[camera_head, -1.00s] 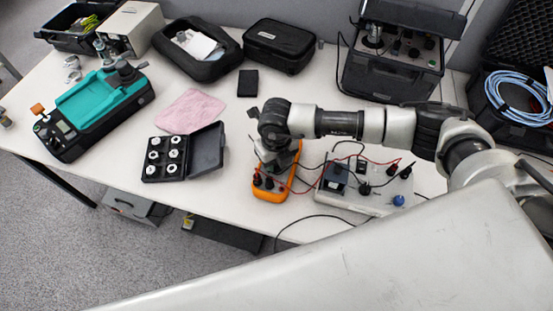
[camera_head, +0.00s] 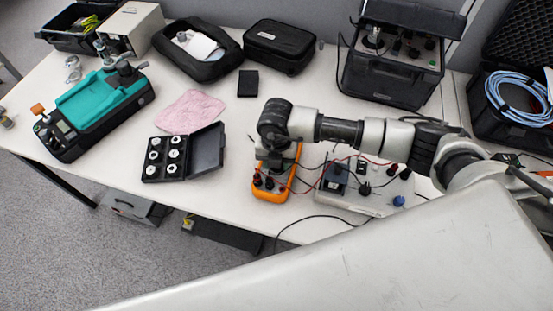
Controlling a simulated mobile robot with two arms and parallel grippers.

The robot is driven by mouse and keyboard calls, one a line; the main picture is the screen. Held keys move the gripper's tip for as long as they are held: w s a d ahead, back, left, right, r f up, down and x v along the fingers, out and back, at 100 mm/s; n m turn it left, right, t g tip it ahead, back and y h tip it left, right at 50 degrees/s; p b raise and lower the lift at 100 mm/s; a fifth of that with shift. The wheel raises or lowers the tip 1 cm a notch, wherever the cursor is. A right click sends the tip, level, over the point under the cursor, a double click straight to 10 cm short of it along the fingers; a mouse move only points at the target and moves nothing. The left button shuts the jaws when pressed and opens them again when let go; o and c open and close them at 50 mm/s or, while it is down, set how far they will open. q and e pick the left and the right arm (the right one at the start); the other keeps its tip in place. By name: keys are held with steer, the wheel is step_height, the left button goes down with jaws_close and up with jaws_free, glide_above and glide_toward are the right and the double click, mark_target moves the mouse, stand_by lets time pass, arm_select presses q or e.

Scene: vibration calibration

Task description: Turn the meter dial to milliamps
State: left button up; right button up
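The orange meter (camera_head: 288,185) lies on the white table, in front of the middle. Its near end shows, with dark and red plugs and leads in it. My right arm comes in from the right, and its wrist is over the far part of the meter. The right gripper (camera_head: 272,163) points down at the meter; its fingertips are hidden or too small to tell whether they are open or touching. The meter's dial is hidden beneath the gripper and wrist. My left gripper is not in view.
A grey box (camera_head: 365,197) with leads and a blue knob stands right of the meter. A black case (camera_head: 207,150) with white round pieces lies to the left, near a pink cloth (camera_head: 190,111). A teal device (camera_head: 103,97) stands further left.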

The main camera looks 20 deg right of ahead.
stand_by(0.5)
steer(key=o, duration=0.9)
step_height(320, 180, up, 11)
steer(key=shift+f+b, duration=0.1)
steer(key=shift+b, duration=0.35)
